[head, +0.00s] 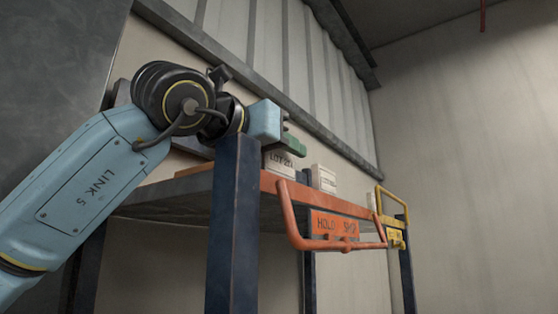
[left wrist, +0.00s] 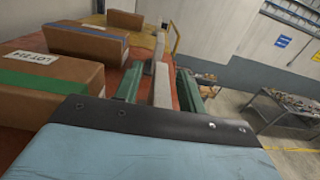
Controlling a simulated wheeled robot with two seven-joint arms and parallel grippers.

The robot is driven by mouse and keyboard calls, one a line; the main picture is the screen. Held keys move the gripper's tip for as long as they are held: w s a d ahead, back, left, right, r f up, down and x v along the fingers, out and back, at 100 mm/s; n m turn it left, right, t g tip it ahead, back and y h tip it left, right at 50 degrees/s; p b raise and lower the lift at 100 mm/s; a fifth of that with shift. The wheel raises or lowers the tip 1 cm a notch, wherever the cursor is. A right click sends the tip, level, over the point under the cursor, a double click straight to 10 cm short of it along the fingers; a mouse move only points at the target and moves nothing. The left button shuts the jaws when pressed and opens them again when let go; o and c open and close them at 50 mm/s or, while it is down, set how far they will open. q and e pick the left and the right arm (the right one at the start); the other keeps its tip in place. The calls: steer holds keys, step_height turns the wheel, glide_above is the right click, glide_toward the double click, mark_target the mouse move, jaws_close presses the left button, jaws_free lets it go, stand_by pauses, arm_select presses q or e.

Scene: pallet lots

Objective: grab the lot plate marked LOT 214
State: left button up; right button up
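A pale upright lot plate (head: 279,161) stands at the orange front edge of the shelf in the head view. Its text begins "LOT 2"; the last digits are hard to read. In the left wrist view this pale plate (left wrist: 162,86) shows edge-on between the green fingers of my left gripper (left wrist: 158,88). The fingers are apart, with a gap showing on each side of the plate. In the head view my left gripper (head: 292,145) is just above and behind the plate. A brown carton (left wrist: 50,82) with a green band carries a LOT 214 label. My right gripper is out of view.
A second pale plate (head: 323,178) stands farther along the shelf edge (head: 225,183). An orange rail (head: 300,240) with a HOLD sign and a yellow rail (head: 392,206) hang in front. A blue post (head: 233,230) stands near my arm. More cartons (left wrist: 85,42) sit behind.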

arm_select(q)
steer(key=shift+s+a, duration=0.1)
steer(key=shift+s, duration=0.1)
steer(key=shift+a, duration=0.1)
steer(key=shift+c, duration=1.3)
steer(key=shift+w, duration=0.1)
jaws_close()
steer(key=shift+r, duration=0.15)
